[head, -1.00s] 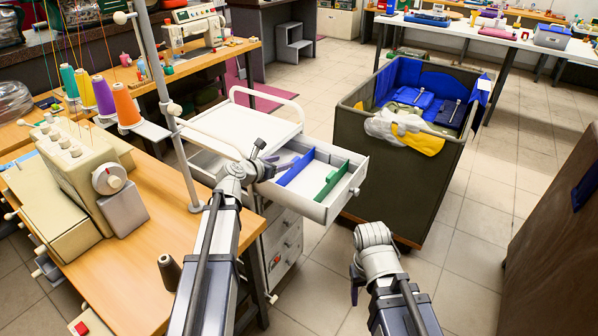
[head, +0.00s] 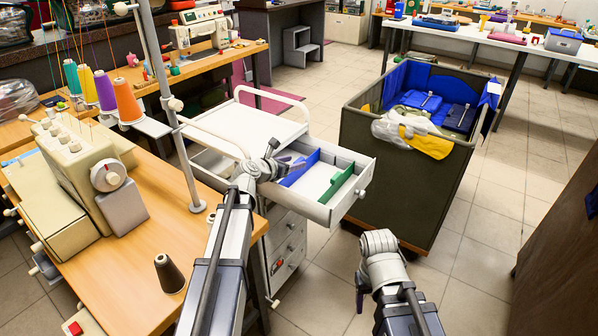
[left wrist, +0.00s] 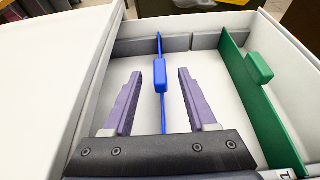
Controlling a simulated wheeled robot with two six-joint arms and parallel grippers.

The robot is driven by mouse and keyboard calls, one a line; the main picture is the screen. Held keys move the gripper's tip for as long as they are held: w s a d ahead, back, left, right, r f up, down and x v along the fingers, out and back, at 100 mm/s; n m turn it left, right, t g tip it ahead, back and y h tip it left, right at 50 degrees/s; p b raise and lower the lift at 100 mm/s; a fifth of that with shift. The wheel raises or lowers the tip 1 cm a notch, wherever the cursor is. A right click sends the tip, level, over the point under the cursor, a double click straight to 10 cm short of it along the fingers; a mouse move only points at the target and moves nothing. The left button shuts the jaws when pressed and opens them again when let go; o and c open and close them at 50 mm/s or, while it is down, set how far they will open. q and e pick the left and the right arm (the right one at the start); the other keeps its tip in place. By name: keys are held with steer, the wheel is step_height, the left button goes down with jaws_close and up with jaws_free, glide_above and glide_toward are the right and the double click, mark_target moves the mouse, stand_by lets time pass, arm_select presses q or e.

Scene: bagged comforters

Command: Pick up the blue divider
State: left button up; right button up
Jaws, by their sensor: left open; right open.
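The blue divider (head: 300,168) stands upright in the open drawer (head: 328,213) of the white cart. It also shows in the left wrist view (left wrist: 161,75), as a thin blue strip with a raised tab. My left gripper (head: 287,163) is over the drawer's left part. In the left wrist view its two purple fingers are open, one on each side of the divider (left wrist: 160,118), with gaps between; it holds nothing. My right gripper (head: 360,285) is low at the front, away from the drawer, its fingers mostly hidden by its own wrist.
A green divider (head: 343,182) stands to the right in the same drawer, also in the left wrist view (left wrist: 250,95). A dark bin (head: 395,185) with blue bags stands behind right. A sewing table (head: 150,230) with a thread stand is at left.

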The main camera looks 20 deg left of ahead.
mark_target(298, 161)
arm_select(q)
steer(key=b+x, duration=0.1)
steer(key=x, duration=0.3)
steer(key=shift+w+f, duration=0.2)
steer(key=shift+w, duration=0.05)
steer(key=shift+r, duration=0.1)
steer(key=shift+c, duration=0.4)
jaws_close()
